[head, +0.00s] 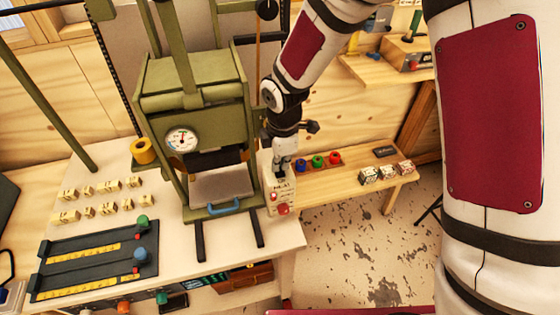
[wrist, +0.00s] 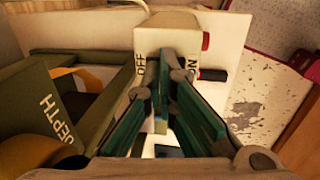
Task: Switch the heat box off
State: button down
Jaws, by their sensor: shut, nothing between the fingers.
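The heat box (head: 270,196) is a small cream box at the right front of the green press, with HEAT lettering and red parts on its front. In the wrist view the heat box (wrist: 150,38) lies straight ahead, with OFF lettered at left and ON at right. My gripper (head: 283,166) is at the top of the box in the head view. In the wrist view my gripper (wrist: 164,82) is shut and empty, its fingertips between the OFF and ON letters. The fingers hide the middle of that face, so the switch's position and any contact cannot be told.
The green press (head: 195,105) with its dial stands directly left of the box. A wooden shelf (head: 345,182) with red, blue and green rolls is at the right. Several small wooden blocks (head: 100,190) and dark slide gauges (head: 95,260) lie on the bench at left.

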jog(key=shift+w+f+b, duration=0.2)
jog(key=shift+f+b, duration=0.2)
jog(key=shift+f, duration=0.05)
jog(key=shift+s, duration=0.2)
